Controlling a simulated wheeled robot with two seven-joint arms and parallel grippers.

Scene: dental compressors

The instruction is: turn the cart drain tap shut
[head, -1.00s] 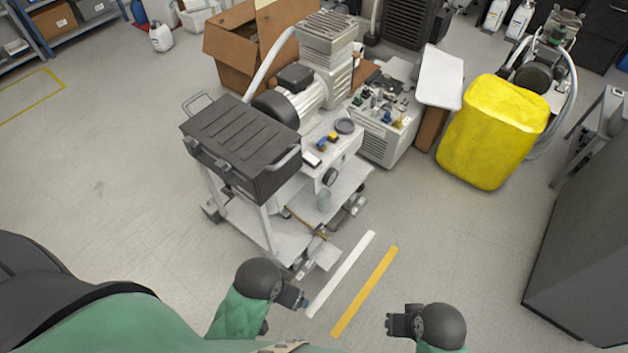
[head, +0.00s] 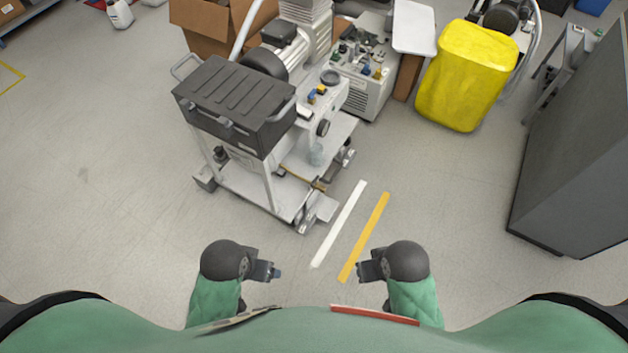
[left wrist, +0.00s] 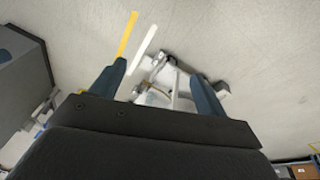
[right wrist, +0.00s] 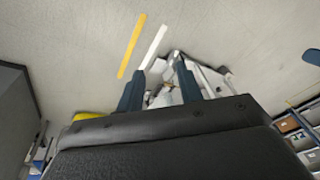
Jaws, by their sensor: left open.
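The white cart (head: 262,185) stands ahead of me, left of centre, with a black case (head: 235,105) on its top and a compressor with a motor (head: 285,60) behind it. My left gripper (head: 277,272) is open and empty over the floor in front of the cart. My right gripper (head: 362,270) is empty, right of it and apart from the cart. In the right wrist view its two fingers (right wrist: 164,90) stand apart, with the cart beyond them.
White (head: 338,225) and yellow (head: 363,238) floor strips lie right of the cart. A yellow bin (head: 466,80) stands at the back right and a grey cabinet (head: 570,150) at the far right. A cardboard box (head: 210,30) is behind. The floor left of the cart is clear.

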